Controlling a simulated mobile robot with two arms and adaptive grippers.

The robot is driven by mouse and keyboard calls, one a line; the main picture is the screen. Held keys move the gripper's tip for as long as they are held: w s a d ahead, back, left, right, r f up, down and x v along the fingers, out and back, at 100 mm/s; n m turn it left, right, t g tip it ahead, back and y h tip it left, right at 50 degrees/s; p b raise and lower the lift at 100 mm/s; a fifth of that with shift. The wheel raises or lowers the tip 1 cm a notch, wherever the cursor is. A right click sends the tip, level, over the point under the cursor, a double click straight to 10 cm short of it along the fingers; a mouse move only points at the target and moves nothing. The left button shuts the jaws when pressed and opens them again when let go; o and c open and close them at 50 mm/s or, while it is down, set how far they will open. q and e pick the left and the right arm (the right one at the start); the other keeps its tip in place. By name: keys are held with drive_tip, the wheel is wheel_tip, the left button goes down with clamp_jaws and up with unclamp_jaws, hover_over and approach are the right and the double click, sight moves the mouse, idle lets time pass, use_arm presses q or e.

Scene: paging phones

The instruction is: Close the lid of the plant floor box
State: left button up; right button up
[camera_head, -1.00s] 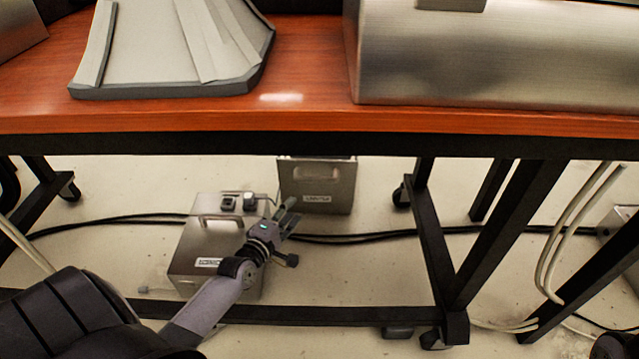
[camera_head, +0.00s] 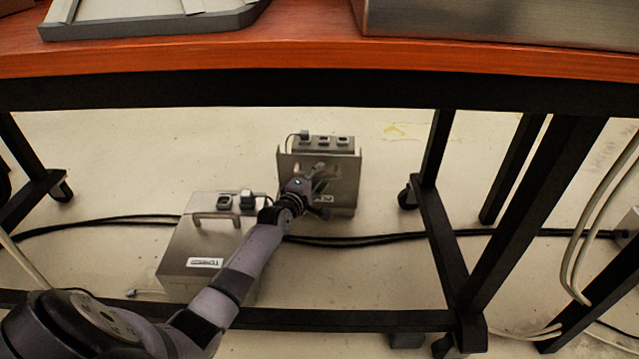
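A silver floor box (camera_head: 345,172) stands on the floor under the desk, farther back. Dark sockets show along its top, and a flat metal panel, which looks like its lid, stands at its front face. My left gripper (camera_head: 322,190) is in front of this panel, with its fingers apart and nothing seen between them. It covers part of the panel and its label; I cannot tell whether it touches. A nearer silver box (camera_head: 185,262) with a handle and a white label has its top shut. I cannot tell surely which box is the plant floor one. My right gripper is out of view.
The wooden desk (camera_head: 300,52) spans above, with a black frame and legs (camera_head: 450,255) at the right. Black cables (camera_head: 380,239) run along the floor behind the near box. Pale cables (camera_head: 590,240) hang at the right.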

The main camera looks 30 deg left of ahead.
use_arm(q)
drive_tip(key=shift+w+a+f, duration=0.1)
drive_tip(key=shift+w, duration=0.45)
drive_tip(key=shift+c, duration=0.5)
clamp_jaws()
